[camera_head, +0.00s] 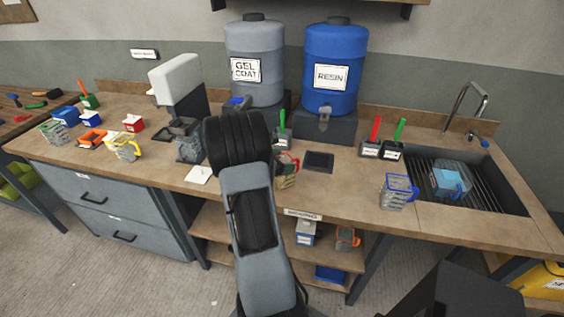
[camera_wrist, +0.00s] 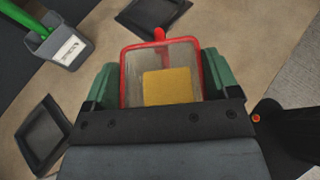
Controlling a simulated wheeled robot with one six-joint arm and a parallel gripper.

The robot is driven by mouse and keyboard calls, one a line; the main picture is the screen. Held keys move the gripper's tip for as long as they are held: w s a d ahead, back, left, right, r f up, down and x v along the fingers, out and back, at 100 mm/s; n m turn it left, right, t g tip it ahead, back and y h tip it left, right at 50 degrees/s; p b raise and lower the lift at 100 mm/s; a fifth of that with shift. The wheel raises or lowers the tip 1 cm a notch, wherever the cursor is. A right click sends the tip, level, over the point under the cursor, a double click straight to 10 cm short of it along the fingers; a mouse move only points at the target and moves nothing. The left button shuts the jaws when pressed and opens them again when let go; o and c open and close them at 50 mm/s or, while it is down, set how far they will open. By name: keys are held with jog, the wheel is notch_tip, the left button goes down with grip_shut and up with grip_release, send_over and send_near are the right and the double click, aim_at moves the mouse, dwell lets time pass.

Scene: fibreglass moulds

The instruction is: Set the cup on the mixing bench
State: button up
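A clear cup with a red rim and red handle (camera_wrist: 187,60) has a yellow-amber patch inside, and it also shows in the head view (camera_head: 286,178) near the bench's front edge. My gripper (camera_wrist: 160,85) has its green fingers on both sides of this cup and is shut on it. In the head view my arm hides part of the gripper. I cannot tell whether the cup's base touches the wood. The long wooden bench (camera_head: 345,195) carries dispensers and a sink. A dark square pad (camera_head: 318,160) lies right of the cup.
A gel coat drum (camera_head: 254,55) and a resin drum (camera_head: 335,60) stand behind. Red and green tools stand in holders (camera_head: 381,150) by the sink (camera_head: 500,195). A blue-rimmed cup (camera_head: 397,196) is at right, a yellow-rimmed cup (camera_head: 124,148) at left. Bench shows free room between pad and blue-rimmed cup.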

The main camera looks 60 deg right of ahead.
jog(key=o, duration=0.3)
jog(key=shift+r, duration=0.1)
jog(key=shift+r+p, duration=0.3)
jog(key=shift+p, duration=0.05)
jog(key=b+v, duration=0.1)
jog(key=v, duration=1)
jog(key=s+a+r+m+t+y, duration=0.1)
jog(key=a+m+t+y, duration=0.2)
jog(key=a, duration=0.8)
jog(key=s+a+r+m+t+y, duration=0.1)
jog(key=a+m+t+y, duration=0.2)
jog(key=a, duration=0.8)
jog(key=s+a+r+m+t+y, duration=0.1)
jog(key=a+m+t+y, duration=0.3)
jog(key=a, duration=0.7)
jog(key=shift+s+a+r+m+y, duration=0.2)
jog(key=shift+s+m+y, duration=0.1)
jog(key=shift+m+y, duration=0.3)
jog(key=shift+s+a+r+m+y, duration=0.1)
jog(key=shift+s+a+m+y, duration=0.25)
jog(key=shift+m, duration=0.35)
jog(key=shift+w+d, duration=0.1)
jog(key=shift+d, duration=0.05)
